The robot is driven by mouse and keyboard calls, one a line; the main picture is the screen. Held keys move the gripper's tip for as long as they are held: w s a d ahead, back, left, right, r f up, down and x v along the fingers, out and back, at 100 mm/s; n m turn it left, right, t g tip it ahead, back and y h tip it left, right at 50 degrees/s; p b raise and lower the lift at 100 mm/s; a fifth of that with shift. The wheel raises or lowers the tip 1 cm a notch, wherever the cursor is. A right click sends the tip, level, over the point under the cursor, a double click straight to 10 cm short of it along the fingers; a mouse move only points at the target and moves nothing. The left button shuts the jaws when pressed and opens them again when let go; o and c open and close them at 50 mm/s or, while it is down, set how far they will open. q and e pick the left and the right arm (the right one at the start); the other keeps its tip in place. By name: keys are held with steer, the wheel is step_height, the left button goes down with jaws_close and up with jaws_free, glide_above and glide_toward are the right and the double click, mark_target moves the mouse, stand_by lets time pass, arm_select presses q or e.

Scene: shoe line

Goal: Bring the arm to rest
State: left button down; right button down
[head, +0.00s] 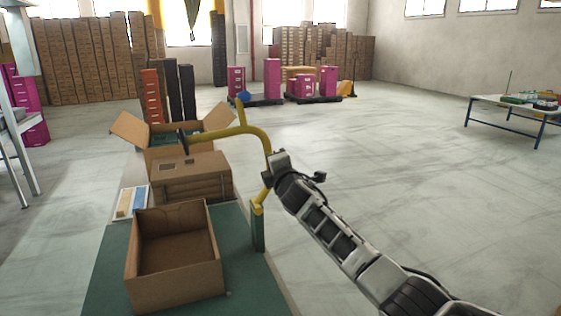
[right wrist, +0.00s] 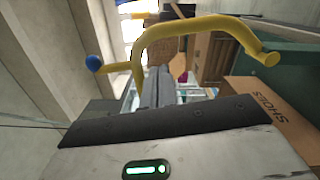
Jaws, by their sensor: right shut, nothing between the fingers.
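My right arm (head: 345,245) reaches in from the lower right in the head view. Its gripper (head: 272,172) is beside the upright part of a yellow bent pipe (head: 250,132) with a blue knob (head: 243,97). In the right wrist view the gripper fingers (right wrist: 157,88) are together with nothing between them. The yellow pipe (right wrist: 190,28) and blue knob (right wrist: 94,63) cross close in front of them there. I cannot tell whether the gripper touches the pipe. My left gripper is not in view.
An open empty carton (head: 175,285) stands on the green bench top (head: 103,285). Behind it are a closed brown box (head: 192,180) and an open-flapped carton (head: 130,128). A blue-legged table (head: 510,106) stands far right. The floor right of the bench is clear.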

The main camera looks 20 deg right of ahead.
stand_by(0.3)
steer(key=s+a+f+m+g+y, duration=0.1)
steer(key=s+a+f+m+g, duration=0.2)
steer(key=s+f, duration=0.75)
steer(key=s+a+f+m+g+y, duration=0.1)
steer(key=s+a+f+m, duration=0.35)
steer(key=s+f, duration=0.65)
steer(key=s+f+m, duration=0.1)
steer(key=s+f, duration=0.1)
steer(key=f, duration=0.1)
steer(key=s+f+m+g, duration=0.1)
steer(key=s+f, duration=0.2)
steer(key=s+f+m, duration=0.2)
steer(key=s+f, duration=0.1)
steer(key=shift+s+a+f+g+y, duration=0.2)
steer(key=shift+f+g+y, duration=0.1)
steer(key=shift+g+y, duration=0.1)
steer(key=s+f+m+g, duration=0.2)
steer(key=s+m, duration=0.4)
steer(key=s, duration=1)
steer(key=shift+s+f, duration=0.15)
steer(key=shift+f, duration=0.15)
